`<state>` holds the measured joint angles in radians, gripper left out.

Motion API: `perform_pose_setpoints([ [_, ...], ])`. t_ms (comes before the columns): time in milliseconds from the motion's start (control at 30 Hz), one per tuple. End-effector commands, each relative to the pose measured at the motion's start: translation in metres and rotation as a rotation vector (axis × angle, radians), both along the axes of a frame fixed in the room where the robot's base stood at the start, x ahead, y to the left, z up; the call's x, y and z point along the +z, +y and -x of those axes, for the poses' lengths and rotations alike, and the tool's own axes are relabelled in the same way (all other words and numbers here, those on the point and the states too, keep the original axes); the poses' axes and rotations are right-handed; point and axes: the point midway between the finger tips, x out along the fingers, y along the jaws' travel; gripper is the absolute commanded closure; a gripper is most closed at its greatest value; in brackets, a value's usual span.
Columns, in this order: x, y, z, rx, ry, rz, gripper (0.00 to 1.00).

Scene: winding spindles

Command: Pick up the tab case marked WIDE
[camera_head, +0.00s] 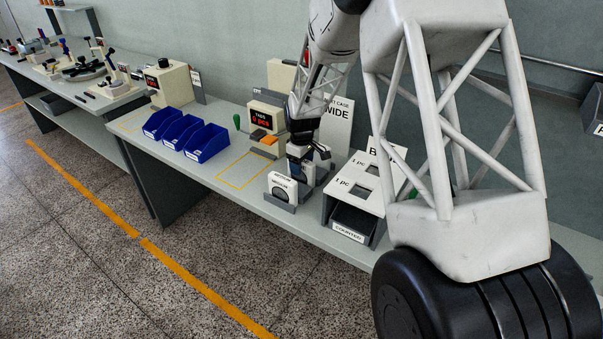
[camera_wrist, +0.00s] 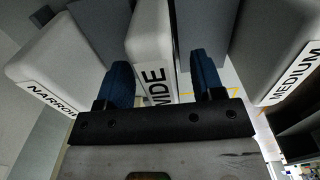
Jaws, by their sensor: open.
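In the wrist view the white tab case marked WIDE (camera_wrist: 150,45) stands between the two blue fingers of my gripper (camera_wrist: 163,82). My gripper is open, with one finger on each side of the case. A gap shows on the right side; contact on the left side cannot be told. The white case marked NARROW (camera_wrist: 60,55) is to the left and the case marked MEDIUM (camera_wrist: 285,55) to the right. In the head view my gripper (camera_head: 301,158) is low over the row of cases and hides much of the WIDE one.
A white case (camera_head: 283,188) stands at the row's front in a grey holder. To the right is a white box with slots (camera_head: 357,180) and a COUNTED tray (camera_head: 350,230). Blue bins (camera_head: 205,142) stand left. A WIDE sign (camera_head: 338,118) is behind. The yellow-outlined area (camera_head: 243,172) is clear.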

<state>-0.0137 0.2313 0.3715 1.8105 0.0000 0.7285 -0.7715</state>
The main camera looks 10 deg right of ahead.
Motion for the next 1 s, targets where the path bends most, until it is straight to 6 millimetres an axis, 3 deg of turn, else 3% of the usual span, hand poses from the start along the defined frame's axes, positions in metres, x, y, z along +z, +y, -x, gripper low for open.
perform_pose_setpoints([
  [467,0.0003,0.0000,-0.0001,0.000,0.000,0.000,0.38],
  [833,0.0003,0.0000,-0.0001,0.000,0.000,0.000,0.95],
  [1000,0.0005,0.0000,-0.0003,0.000,0.000,0.000,0.97],
])
